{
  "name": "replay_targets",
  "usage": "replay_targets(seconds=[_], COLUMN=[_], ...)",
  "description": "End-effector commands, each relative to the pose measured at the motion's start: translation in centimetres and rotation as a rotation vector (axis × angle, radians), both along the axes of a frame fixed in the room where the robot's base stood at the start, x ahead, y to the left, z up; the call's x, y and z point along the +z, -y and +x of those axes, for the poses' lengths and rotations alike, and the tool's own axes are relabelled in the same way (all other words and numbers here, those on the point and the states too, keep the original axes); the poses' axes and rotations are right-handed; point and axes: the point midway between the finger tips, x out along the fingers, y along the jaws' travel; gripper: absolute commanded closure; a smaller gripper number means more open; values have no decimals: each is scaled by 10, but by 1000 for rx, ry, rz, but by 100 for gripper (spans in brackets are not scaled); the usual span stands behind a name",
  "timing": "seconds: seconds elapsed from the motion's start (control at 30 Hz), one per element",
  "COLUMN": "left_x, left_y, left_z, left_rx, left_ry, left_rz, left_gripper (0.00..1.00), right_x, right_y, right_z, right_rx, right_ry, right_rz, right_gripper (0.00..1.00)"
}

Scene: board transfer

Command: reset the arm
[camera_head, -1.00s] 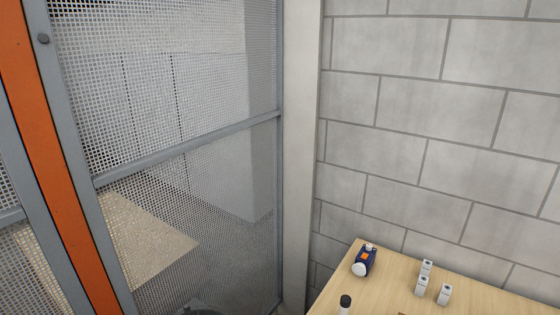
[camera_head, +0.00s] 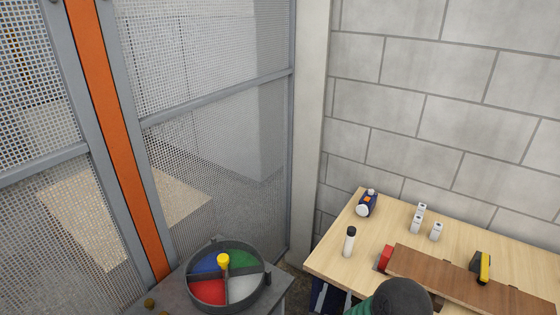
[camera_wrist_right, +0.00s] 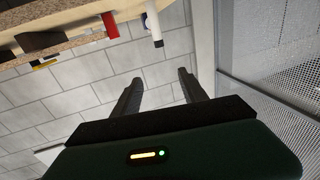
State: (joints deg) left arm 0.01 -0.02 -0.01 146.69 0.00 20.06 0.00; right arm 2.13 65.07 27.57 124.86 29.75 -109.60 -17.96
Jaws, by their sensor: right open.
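My right arm, dark grey and green, enters at the bottom of the head view; its fingertips do not show clearly there. In the right wrist view my right gripper (camera_wrist_right: 158,84) is open, with two dark fingers apart and nothing between them, against wall blocks. A brown board (camera_head: 440,274) lies on the wooden table (camera_head: 330,262), with a red block (camera_head: 385,258) at its left end and a yellow and black piece (camera_head: 483,267) on it. The right wrist view shows the table upside down along its top left. My left gripper is not in view.
A round tray with coloured sections (camera_head: 268,278) stands left. Mesh fence (camera_head: 215,150) and block wall (camera_head: 450,100) bound the space.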

Motion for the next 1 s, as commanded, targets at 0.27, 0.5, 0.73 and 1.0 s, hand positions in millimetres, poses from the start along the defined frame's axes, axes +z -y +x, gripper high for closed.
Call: replay_targets(seconds=[0.27,0.5,0.73,1.0], left_x=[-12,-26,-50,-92], left_y=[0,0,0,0], left_z=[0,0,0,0], left_rx=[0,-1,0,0], left_ry=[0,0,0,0], left_rz=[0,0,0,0], left_gripper=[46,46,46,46], right_x=[-12,-27,-51,-88], right_y=[-7,-21,-27,17], right_z=[16,25,9,-117], right_rx=[98,226,360,380], right_ry=[-82,-227,-486,-1059], right_rz=[49,98,141,200], right_gripper=[50,50,50,50])
